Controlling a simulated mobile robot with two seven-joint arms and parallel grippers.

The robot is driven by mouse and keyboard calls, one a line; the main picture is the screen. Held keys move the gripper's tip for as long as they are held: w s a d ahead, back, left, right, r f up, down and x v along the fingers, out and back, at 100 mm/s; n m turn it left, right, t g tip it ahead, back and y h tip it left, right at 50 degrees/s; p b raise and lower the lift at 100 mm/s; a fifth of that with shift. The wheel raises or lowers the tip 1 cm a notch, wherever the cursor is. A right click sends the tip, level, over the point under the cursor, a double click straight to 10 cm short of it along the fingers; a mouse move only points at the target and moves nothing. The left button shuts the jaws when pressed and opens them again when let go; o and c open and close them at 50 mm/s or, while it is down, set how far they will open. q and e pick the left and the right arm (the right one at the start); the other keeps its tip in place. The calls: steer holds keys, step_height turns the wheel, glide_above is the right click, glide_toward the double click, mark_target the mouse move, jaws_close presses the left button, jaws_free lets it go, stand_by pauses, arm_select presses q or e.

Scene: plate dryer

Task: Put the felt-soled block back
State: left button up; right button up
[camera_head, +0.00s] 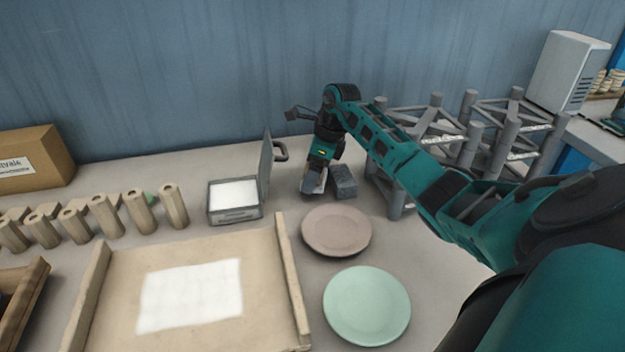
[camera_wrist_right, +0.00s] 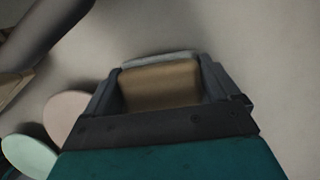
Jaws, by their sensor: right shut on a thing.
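My right gripper (camera_head: 314,188) reaches down near the back of the table, between the open box's lid and a grey block. In the right wrist view the gripper (camera_wrist_right: 160,85) is shut on a brown block (camera_wrist_right: 160,90) with a light grey layer, like felt, along its far edge. In the head view the fingers hide most of the held block; only a small pale part shows. I cannot tell whether it touches the table. The grey block (camera_head: 342,182) stands just right of the gripper. My left gripper is in neither view.
A small open box (camera_head: 235,216) with a raised lid (camera_head: 266,165) stands left of the gripper. A pinkish plate (camera_head: 336,230) and a green plate (camera_head: 367,305) lie in front. A grey rack (camera_head: 396,195) stands right. A wooden tray (camera_head: 200,257) and several wooden pegs (camera_head: 138,212) are left.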

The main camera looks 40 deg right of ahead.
step_height(320, 180, down, 3)
steer(key=shift+r, duration=0.1)
steer(key=o, duration=1.1)
